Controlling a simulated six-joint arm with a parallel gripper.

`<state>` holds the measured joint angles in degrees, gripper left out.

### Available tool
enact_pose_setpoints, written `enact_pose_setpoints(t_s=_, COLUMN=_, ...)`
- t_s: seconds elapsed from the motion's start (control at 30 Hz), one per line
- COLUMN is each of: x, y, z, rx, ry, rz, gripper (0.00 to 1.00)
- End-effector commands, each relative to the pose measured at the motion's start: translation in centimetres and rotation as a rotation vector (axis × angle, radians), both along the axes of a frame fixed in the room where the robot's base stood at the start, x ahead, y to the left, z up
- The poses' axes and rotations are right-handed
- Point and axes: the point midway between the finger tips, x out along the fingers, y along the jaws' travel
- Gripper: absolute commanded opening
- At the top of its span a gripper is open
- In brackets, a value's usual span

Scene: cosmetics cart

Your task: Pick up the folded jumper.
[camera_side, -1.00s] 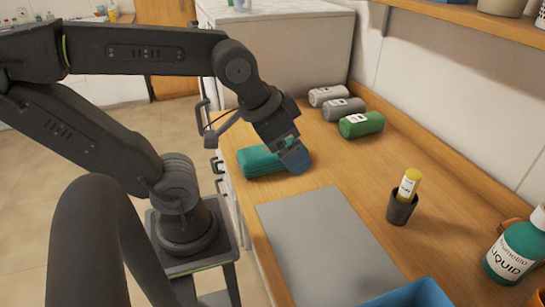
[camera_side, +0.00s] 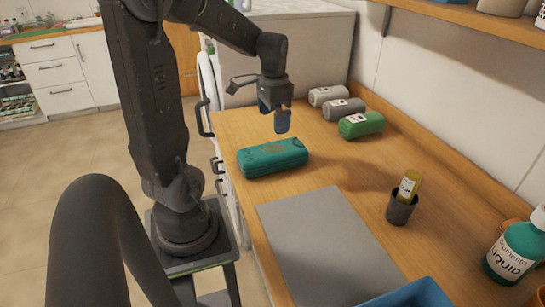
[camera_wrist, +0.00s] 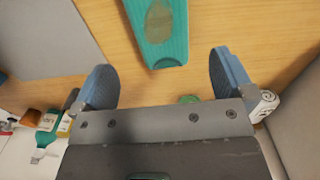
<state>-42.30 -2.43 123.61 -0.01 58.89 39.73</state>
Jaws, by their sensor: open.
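A teal oblong thing (camera_side: 272,157) with rounded ends and a brownish patch on top lies on the wooden counter. It looks more like a zipped case than a folded jumper; no clear folded jumper shows. My gripper (camera_side: 281,122) is above the counter, higher than the teal thing and behind it in the side view. In the wrist view my gripper (camera_wrist: 164,80) is open, with its blue fingers wide apart and nothing held. There the teal thing (camera_wrist: 159,25) lies beyond the fingertips, its near end in line with the gap, and its far end is cut off.
Two grey rolls (camera_side: 344,109) and a green roll (camera_side: 362,125) lie along the back wall. A grey mat (camera_side: 328,246) lies in front of the teal thing. A dark cup (camera_side: 401,210) with a yellow tube, a liquid bottle (camera_side: 512,251) and a blue tray (camera_side: 412,294) stand right.

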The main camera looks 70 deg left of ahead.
Motion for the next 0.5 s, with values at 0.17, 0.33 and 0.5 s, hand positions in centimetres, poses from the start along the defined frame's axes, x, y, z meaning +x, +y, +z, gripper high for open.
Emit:
enact_pose_setpoints(t_s=0.17, x=-0.1, y=-0.2, z=-3.6, rx=-0.005, ry=0.006, rz=0.000, gripper=1.00)
enact_pose_setpoints(t_s=0.33, x=-0.1, y=-0.2, z=-6.3, rx=-0.003, ry=0.003, rz=0.000, gripper=1.00)
enact_pose_setpoints(t_s=0.5, x=-0.1, y=-0.2, z=-7.5, rx=-0.001, ry=0.001, rz=0.000, gripper=1.00)
